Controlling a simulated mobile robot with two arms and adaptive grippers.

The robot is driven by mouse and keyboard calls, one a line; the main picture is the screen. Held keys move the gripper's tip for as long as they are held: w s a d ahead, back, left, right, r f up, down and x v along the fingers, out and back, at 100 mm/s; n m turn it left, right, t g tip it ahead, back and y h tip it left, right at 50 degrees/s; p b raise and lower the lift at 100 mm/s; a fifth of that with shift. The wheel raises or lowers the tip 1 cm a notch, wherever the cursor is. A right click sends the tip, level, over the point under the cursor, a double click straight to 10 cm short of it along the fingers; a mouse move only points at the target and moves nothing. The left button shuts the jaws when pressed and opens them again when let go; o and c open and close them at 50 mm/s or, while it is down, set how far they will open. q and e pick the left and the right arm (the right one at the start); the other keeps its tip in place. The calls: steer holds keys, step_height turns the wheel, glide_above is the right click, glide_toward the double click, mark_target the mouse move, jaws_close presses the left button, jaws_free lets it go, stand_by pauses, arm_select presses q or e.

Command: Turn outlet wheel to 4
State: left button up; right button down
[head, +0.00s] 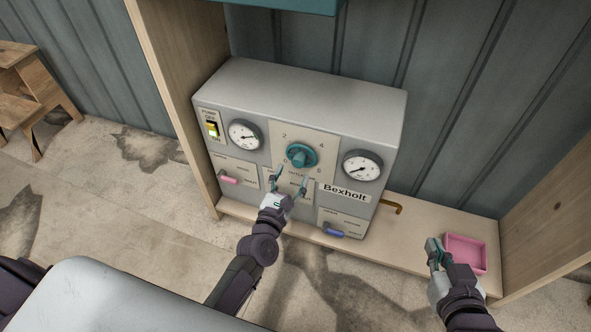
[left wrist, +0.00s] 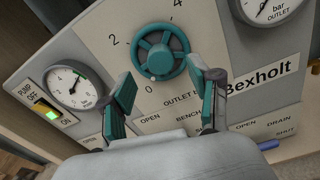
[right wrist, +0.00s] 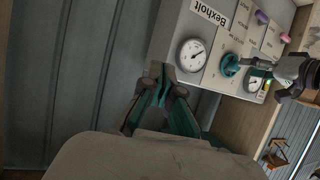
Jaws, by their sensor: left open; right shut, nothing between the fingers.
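The outlet wheel (head: 300,156) is a teal spoked handwheel on the front of the grey Bexholt panel, with a scale of 0, 2, 4 and 6 around it. In the left wrist view the wheel (left wrist: 160,52) shows a white mark at its rim, close to the 0. My left gripper (head: 290,179) is open just below and in front of the wheel, its fingers apart and pointing at it; no contact shows. In the left wrist view its fingertips (left wrist: 170,80) flank the wheel's lower side. My right gripper (head: 434,252) is shut and empty, away at the right beside the pink tray.
The panel (head: 320,85) stands on a wooden shelf between side walls. It carries two gauges (head: 245,134) (head: 362,167), a lit pump switch (head: 212,129), and pink (head: 229,179) and blue (head: 334,232) handles. A brass pipe (head: 394,206) sticks out right, near the pink tray (head: 466,254).

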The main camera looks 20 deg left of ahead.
mark_target(298, 165)
arm_select(q)
steer(key=shift+w, duration=1.8)
arm_select(e)
steer(key=shift+w+a+r+t, duration=0.2)
steer(key=shift+w+r+t, duration=0.2)
steer(key=shift+r, duration=0.25)
steer(key=shift+w+a+r+t, duration=0.15)
steer(key=shift+w+r+t, duration=0.2)
steer(key=shift+r, duration=0.25)
